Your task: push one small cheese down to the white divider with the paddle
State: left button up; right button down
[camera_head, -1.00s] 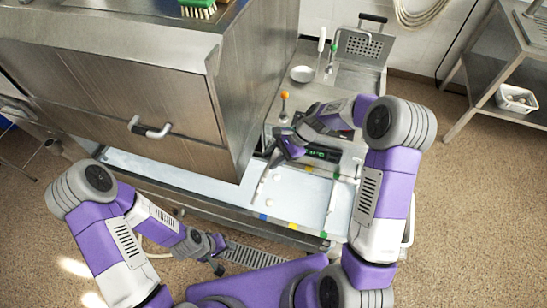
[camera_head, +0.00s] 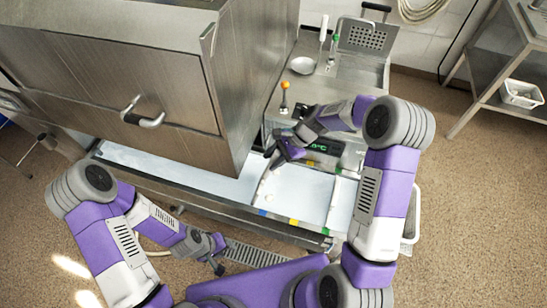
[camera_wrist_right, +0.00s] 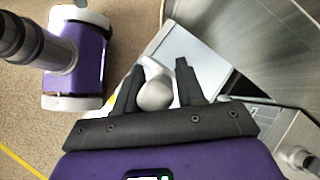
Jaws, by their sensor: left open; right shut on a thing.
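My right gripper (camera_head: 277,157) is over the upper left part of the white-floored basin (camera_head: 300,190). In the right wrist view its fingers (camera_wrist_right: 160,80) are closed around a pale grey, rounded piece (camera_wrist_right: 155,94), which looks like the paddle's handle. I cannot make out a small cheese clearly now. My left gripper (camera_head: 218,258) is open and empty in front of the basin.
A large steel cabinet (camera_head: 120,90) stands left of the basin, close to my right gripper. Blue, yellow and green marks (camera_head: 294,222) line the front rim.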

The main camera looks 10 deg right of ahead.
jog(key=shift+f+b, duration=2.6)
jog(key=shift+f, duration=0.5)
jog(key=shift+s+d+h+p, duration=0.3)
jog(key=shift+s+d, duration=1.95)
jog(key=shift+d, duration=1.5)
jog(key=shift+s+d+h+p, duration=0.2)
jog(key=shift+s+d+h, duration=0.2)
jog(key=shift+s+d, duration=2.6)
jog(key=w+a+r+p, duration=0.1)
jog(key=w+r+p, duration=0.2)
jog(key=r+p, duration=0.8)
jog(key=shift+r+g, duration=0.4)
jog(key=shift+r, duration=0.55)
